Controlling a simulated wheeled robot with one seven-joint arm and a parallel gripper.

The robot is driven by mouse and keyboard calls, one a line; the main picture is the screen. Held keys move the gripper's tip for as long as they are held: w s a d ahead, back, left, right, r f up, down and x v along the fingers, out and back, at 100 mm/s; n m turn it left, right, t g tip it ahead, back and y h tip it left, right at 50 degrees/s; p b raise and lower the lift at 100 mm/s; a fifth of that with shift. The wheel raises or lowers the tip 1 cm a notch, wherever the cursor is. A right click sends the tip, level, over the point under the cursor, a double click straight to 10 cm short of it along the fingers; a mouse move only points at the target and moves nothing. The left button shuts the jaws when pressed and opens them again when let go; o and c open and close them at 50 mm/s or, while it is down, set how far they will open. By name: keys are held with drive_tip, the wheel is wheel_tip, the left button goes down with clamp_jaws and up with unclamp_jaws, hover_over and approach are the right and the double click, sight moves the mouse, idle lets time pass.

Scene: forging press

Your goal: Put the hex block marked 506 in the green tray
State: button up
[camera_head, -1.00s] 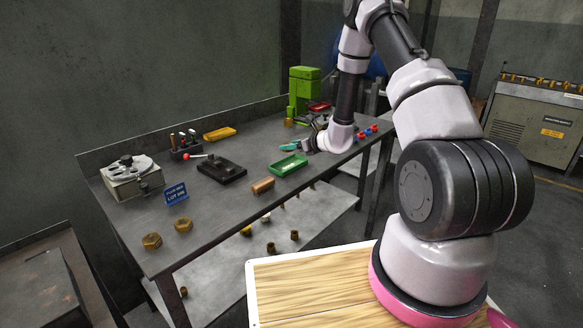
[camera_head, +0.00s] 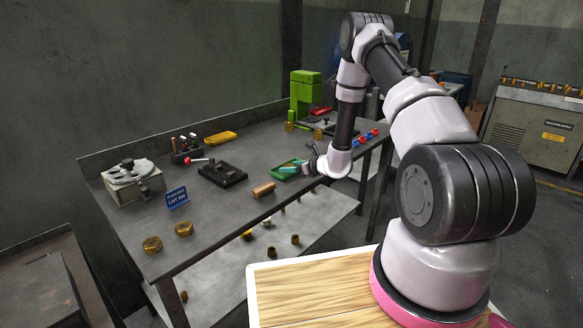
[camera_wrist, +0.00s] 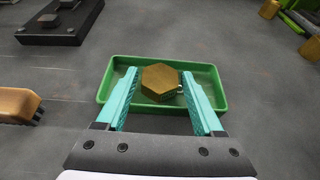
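A brass-coloured hex block (camera_wrist: 160,80) shows in the wrist view between my gripper's two teal fingers (camera_wrist: 161,88). Narrow gaps show on both sides of it, so my gripper looks open. The block appears to be inside the green tray (camera_wrist: 112,70), near its far wall; whether it rests fully on the floor is hard to tell. No number is readable on it. In the head view my gripper (camera_head: 290,169) is down at the green tray (camera_head: 277,178) on the bench, and the block there is hidden.
Two more hex blocks (camera_head: 152,244) stand at the bench's front left. A green press (camera_head: 304,92) stands at the back.

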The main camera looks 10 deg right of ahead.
drive_tip(key=shift+o, duration=0.2)
drive_tip(key=shift+r, duration=0.1)
drive_tip(key=shift+r, duration=0.15)
drive_tip(key=v, duration=1.2)
drive_tip(key=s+a+r+n+g+y, duration=0.15)
drive_tip(key=s+a+r+n, duration=0.3)
drive_tip(key=r, duration=0.45)
drive_tip(key=s+a+r+n+g+y, duration=0.1)
drive_tip(key=s+a+r+n+g, duration=0.3)
drive_tip(key=r, duration=0.4)
drive_tip(key=s+a+r+n+g+y, duration=0.1)
drive_tip(key=s+a+r+n+g, duration=0.1)
drive_tip(key=s+r+n, duration=0.5)
drive_tip(key=s+d+r+n+t+h, duration=0.2)
drive_tip(key=s+d+r+n+h, duration=0.2)
drive_tip(key=s+r, duration=0.3)
drive_tip(key=s+d+r+n+t+h, duration=0.1)
drive_tip(key=s+d+r+n+h, duration=0.4)
drive_tip(key=s+d+r, duration=0.1)
drive_tip(key=s+r, duration=0.1)
drive_tip(key=s, duration=0.1)
drive_tip(key=shift+s+r+t, duration=0.3)
drive_tip(key=shift+t, duration=0.05)
